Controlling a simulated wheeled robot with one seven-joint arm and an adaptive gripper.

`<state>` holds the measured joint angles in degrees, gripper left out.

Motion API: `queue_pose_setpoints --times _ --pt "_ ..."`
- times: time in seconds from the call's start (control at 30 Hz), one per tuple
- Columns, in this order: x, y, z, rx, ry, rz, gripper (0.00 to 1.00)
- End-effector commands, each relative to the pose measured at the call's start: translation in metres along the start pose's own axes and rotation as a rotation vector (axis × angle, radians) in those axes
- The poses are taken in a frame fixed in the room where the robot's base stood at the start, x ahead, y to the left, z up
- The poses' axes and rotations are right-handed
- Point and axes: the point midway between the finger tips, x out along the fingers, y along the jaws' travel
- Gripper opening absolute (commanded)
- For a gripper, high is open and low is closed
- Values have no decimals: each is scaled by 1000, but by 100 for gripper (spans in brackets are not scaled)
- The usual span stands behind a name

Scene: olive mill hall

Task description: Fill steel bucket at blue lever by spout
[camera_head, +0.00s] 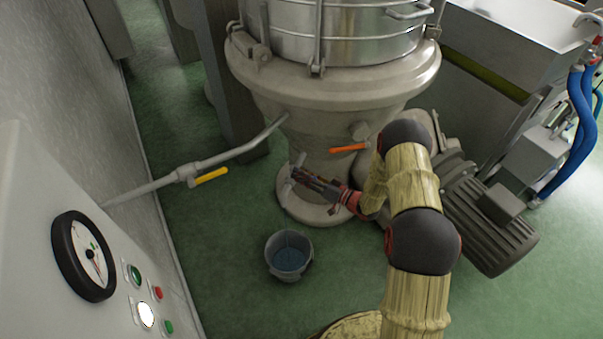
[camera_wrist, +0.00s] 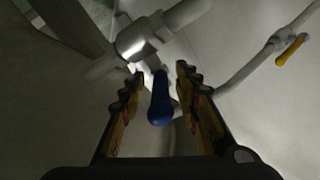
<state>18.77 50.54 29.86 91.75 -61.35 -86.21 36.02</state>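The blue lever (camera_wrist: 159,105) lies between the two fingers of my gripper (camera_wrist: 159,76) in the wrist view, its rounded end toward the camera. The fingers stand apart, with a gap on both sides of the lever. The lever joins a pale valve and pipe (camera_wrist: 136,42). In the head view my gripper (camera_head: 297,174) is beside the machine's lower body, at a short pale spout pipe (camera_head: 287,189); the blue lever is hidden there. The steel bucket (camera_head: 272,262) stands upright on the floor below the spout. Its inside looks bluish; I cannot tell its fill level.
A yellow lever (camera_head: 211,175) sits on a pipe from the left wall, and an orange lever (camera_head: 349,148) is on the machine's body (camera_head: 320,110). A control panel (camera_head: 60,210) is at the left. A motor (camera_head: 488,222) is at the right. Green floor (camera_head: 220,225) around the bucket is clear.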

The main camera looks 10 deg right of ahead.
Motion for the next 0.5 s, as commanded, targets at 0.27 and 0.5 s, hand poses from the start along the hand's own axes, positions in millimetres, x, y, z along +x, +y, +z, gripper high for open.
queue_pose_setpoints --times 0.27,0.5 --pt "-52 2 -1 2 2 6 32" --pt "-95 1 -1 2 2 5 32"
